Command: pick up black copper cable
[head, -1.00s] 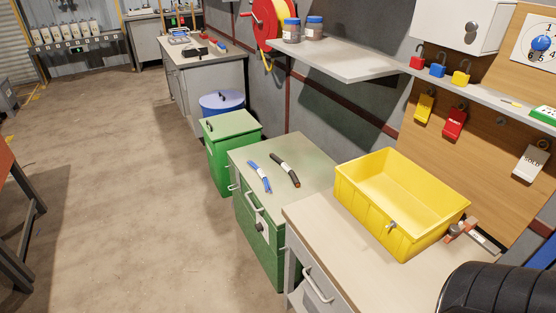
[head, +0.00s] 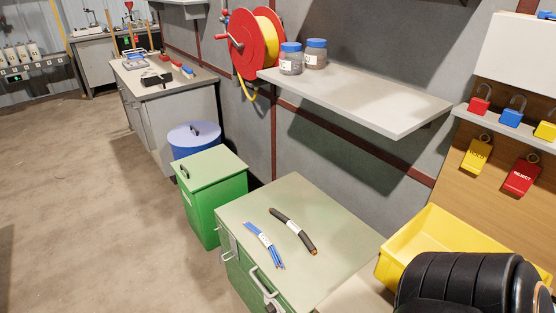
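The black copper cable (head: 297,233) lies on the grey-green top of a green cabinet (head: 330,232) in the middle of the head view. It has a pale label around its middle and a copper-brown end. A bundle of blue cable (head: 265,248) with a white label lies to its left, apart from it. Neither gripper shows in the head view. A black ribbed part at the lower right is part of my own arm, and it hides part of the yellow bin.
A yellow bin (head: 405,262) stands right of the cabinet. A green lidded bin (head: 216,205) and a blue drum (head: 193,150) stand to its left. A grey shelf (head: 370,100) with two blue-lidded jars juts out above and behind. The floor at left is clear.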

